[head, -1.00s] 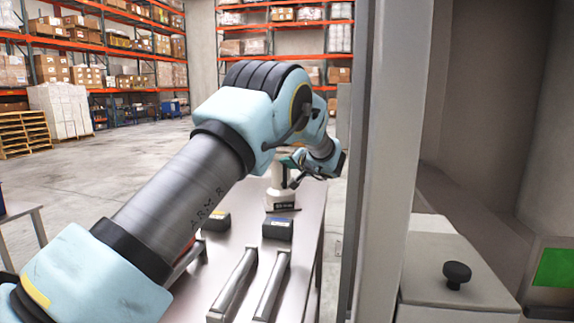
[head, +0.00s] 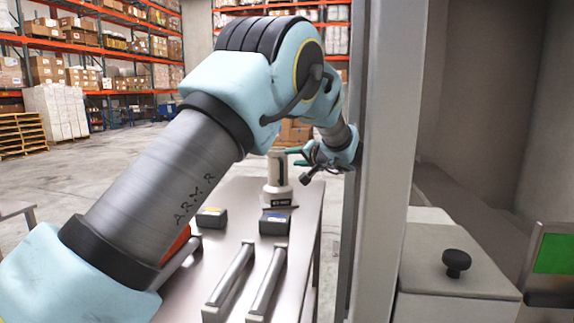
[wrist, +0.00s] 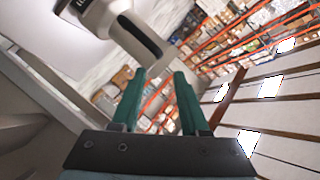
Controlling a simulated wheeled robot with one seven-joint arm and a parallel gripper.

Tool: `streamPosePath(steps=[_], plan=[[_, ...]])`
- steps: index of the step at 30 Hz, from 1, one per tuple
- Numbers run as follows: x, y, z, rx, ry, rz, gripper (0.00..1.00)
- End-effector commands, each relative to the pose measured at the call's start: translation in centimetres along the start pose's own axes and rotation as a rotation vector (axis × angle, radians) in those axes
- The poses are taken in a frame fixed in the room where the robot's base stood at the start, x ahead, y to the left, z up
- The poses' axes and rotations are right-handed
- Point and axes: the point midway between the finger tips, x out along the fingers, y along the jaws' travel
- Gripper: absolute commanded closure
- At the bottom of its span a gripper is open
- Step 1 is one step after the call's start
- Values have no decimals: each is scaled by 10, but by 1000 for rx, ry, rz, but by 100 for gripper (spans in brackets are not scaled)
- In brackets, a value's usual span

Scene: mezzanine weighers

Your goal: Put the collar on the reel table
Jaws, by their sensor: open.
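My gripper (head: 297,152) is open, with nothing between its teal fingers, which also show in the wrist view (wrist: 160,73). In the head view it is at the height of the top of a white upright device (head: 277,182), just right of it. That device stands at the far end of a pale metal table (head: 225,262) and shows tilted at the upper left of the wrist view (wrist: 108,22). I cannot pick out a collar for certain. I cannot tell whether this table is the reel table. My arm hides part of the table's left side.
Two metal bars (head: 231,273) lie nearer me. An orange-red item (head: 177,243) is partly behind my arm. A grey post (head: 385,180) stands close on the right.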

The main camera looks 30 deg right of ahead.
Motion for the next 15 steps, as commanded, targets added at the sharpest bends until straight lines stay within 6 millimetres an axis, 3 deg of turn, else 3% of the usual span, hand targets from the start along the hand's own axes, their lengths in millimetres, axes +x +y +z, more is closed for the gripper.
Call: streamPosePath(steps=[6,15], plan=[[-36,2,1,0,1,0,56],[-49,0,0,1,-1,0,56]])
